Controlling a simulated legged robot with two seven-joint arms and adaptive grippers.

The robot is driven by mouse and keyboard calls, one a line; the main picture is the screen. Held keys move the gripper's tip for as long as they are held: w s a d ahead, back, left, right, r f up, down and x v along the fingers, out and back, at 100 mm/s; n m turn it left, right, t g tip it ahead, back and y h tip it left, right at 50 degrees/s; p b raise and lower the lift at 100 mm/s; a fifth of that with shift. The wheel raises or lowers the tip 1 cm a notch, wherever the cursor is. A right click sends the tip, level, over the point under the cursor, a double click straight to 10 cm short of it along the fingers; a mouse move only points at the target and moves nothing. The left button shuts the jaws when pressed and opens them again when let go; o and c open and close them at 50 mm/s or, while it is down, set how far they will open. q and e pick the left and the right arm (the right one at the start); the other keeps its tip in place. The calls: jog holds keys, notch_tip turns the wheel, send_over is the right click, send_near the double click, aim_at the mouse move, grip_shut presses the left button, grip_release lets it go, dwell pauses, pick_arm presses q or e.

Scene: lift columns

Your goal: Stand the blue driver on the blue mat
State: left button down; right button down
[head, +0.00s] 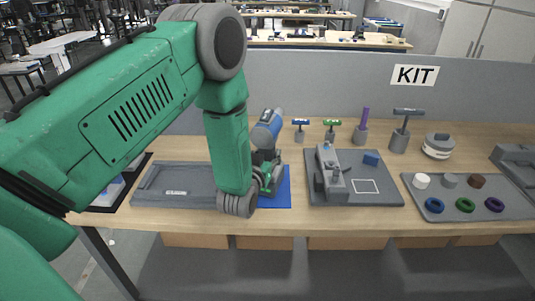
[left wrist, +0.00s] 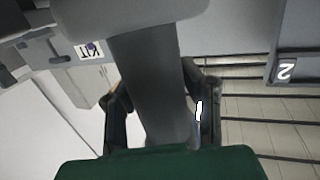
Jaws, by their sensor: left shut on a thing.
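The blue driver (head: 268,129) has a blue barrel and a darker grey lower part. In the head view it is above the blue mat (head: 282,198), with its barrel tilted. My left gripper (head: 267,173) is over the mat and shut on the driver. In the left wrist view the driver's grey handle (left wrist: 150,70) lies between the two dark fingers of my left gripper (left wrist: 157,95). My green arm hides part of the driver and the mat's left side. I cannot tell whether the driver's base touches the mat. My right gripper is not in view.
A grey tray (head: 172,193) lies left of the mat. Several small tools stand in holders behind. A ring-and-peg board (head: 457,198) is further right. A grey partition (head: 340,88) closes the back.

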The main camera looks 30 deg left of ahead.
pick_arm(q)
jog(key=shift+d+r, duration=0.1)
jog(key=shift+d, duration=0.1)
jog(key=c, duration=1.2)
grip_release()
jog(key=shift+a, duration=0.1)
jog(key=shift+o, duration=1.1)
jog(key=shift+a, duration=0.1)
jog(key=shift+s+f, duration=0.1)
jog(key=shift+f, duration=0.25)
jog(key=shift+s, duration=0.15)
jog(key=v, duration=1.1)
jog(key=shift+s, duration=0.25)
